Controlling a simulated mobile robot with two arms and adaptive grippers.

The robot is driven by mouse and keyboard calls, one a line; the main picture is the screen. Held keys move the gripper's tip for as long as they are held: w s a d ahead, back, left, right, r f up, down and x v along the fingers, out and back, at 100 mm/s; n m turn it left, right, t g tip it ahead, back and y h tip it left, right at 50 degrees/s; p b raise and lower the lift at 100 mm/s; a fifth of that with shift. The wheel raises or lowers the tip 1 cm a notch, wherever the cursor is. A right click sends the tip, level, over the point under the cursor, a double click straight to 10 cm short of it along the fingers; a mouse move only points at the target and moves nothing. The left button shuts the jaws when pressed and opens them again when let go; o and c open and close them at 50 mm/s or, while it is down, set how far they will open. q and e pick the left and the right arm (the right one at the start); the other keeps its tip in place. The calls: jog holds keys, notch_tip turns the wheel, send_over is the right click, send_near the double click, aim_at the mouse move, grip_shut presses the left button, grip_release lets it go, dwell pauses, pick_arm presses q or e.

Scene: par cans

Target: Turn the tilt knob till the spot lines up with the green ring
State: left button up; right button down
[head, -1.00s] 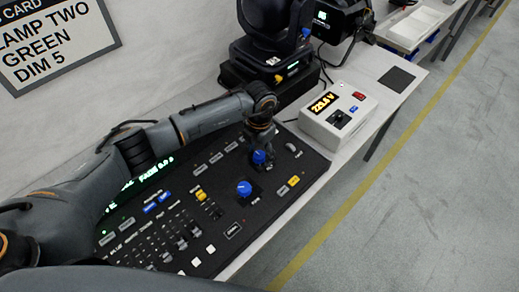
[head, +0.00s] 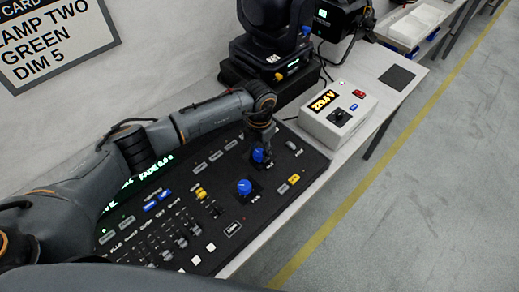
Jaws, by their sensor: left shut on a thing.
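The tilt knob (head: 259,156) is the upper of two blue knobs on the black lighting console (head: 222,228) in the head view. My left gripper (head: 262,146) comes down on it from above and is shut on it, covering part of the knob. The second blue knob (head: 244,188), the pan knob, stands free nearer the front edge. A moving-head lamp (head: 275,35) stands behind the console. Neither the spot nor a green ring is in view. My right gripper is not in view.
A white box with a lit voltage display (head: 338,113) stands right of the console. Faders, yellow keys (head: 293,180) and other buttons surround the knobs. A card (head: 55,40) hangs on the wall. A grey floor with a yellow line (head: 345,205) lies to the right.

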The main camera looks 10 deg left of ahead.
aim_at(259, 153)
pick_arm(q)
jog(key=n, duration=0.3)
jog(key=shift+b, duration=0.35)
jog(key=n, duration=0.2)
jog(key=shift+n, duration=0.3)
jog(key=n, duration=0.4)
jog(key=shift+b, duration=0.35)
jog(key=shift+n, duration=0.3)
jog(key=o, duration=1.2)
jog(key=shift+c, duration=0.2)
notch_tip(259, 153, up, 12)
